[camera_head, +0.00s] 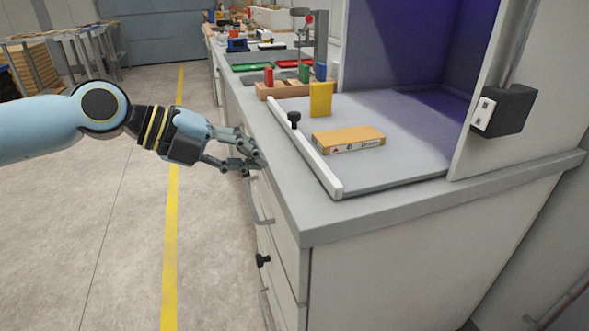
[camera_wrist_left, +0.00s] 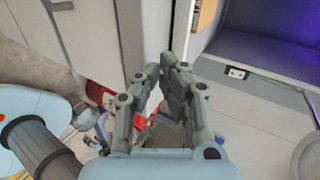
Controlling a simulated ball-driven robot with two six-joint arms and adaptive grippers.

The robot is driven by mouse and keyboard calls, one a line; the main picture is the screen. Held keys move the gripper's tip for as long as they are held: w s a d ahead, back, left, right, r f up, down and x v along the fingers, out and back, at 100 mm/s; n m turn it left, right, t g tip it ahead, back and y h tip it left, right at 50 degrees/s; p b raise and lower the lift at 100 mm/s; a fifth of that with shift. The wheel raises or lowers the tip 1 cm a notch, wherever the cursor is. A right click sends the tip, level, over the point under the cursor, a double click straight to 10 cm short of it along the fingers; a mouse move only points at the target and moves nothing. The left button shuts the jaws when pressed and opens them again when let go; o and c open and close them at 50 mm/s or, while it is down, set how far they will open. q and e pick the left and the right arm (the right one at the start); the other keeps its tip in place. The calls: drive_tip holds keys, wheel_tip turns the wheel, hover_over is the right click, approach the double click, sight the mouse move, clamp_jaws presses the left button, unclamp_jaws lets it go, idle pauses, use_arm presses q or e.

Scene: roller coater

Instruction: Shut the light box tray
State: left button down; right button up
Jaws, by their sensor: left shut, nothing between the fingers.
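The light box tray (camera_head: 400,165) is a grey sheet with a white front bar (camera_head: 310,155) and a black knob (camera_head: 294,119). It sticks out of the light box (camera_head: 410,45), which glows purple inside, over the grey counter. An orange box (camera_head: 348,139) lies flat on the tray, and a yellow block (camera_head: 320,99) stands near its far left corner. My left gripper (camera_head: 254,160) is shut and empty, at the counter's left edge, apart from the bar and knob. Its fingers (camera_wrist_left: 168,80) also show in the left wrist view. My right gripper is not in view.
Wooden holders with coloured blocks (camera_head: 295,82) and red and green trays (camera_head: 275,62) stand farther back on the counter. A black switch box (camera_head: 505,110) is on the light box's side. Drawer fronts with handles (camera_head: 262,212) are below.

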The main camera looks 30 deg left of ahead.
sight(341, 156)
use_arm(q)
drive_tip(key=x, duration=0.4)
drive_tip(key=shift+d+r, duration=0.1)
drive_tip(key=shift+r, duration=0.05)
drive_tip(key=shift+w+d+p, duration=0.35)
drive_tip(key=shift+w+d, duration=0.95)
drive_tip(key=shift+w, duration=0.2)
drive_tip(key=w+d+b, duration=0.1)
drive_tip(key=w+b, duration=0.1)
drive_tip(key=w+d+b, duration=0.3)
drive_tip(key=w+d, duration=0.1)
drive_tip(key=shift+w+d+f+b, duration=0.15)
drive_tip(key=shift+d+f+b, duration=0.05)
drive_tip(key=shift+f+b, duration=0.2)
drive_tip(key=w+d+b, duration=0.1)
drive_tip(key=w+d, duration=0.1)
drive_tip(key=w, duration=0.1)
drive_tip(key=w+d+b, duration=0.1)
drive_tip(key=w+d, duration=0.1)
drive_tip(key=d, duration=0.1)
drive_tip(key=w+d+b, duration=0.1)
drive_tip(key=w+d, duration=0.1)
drive_tip(key=w, duration=0.1)
drive_tip(key=shift+w+d+r+b, duration=0.2)
drive_tip(key=shift+w+r+b, duration=0.1)
drive_tip(key=shift+w, duration=0.05)
drive_tip(key=shift+w+d, duration=0.35)
drive_tip(key=shift+w, duration=0.1)
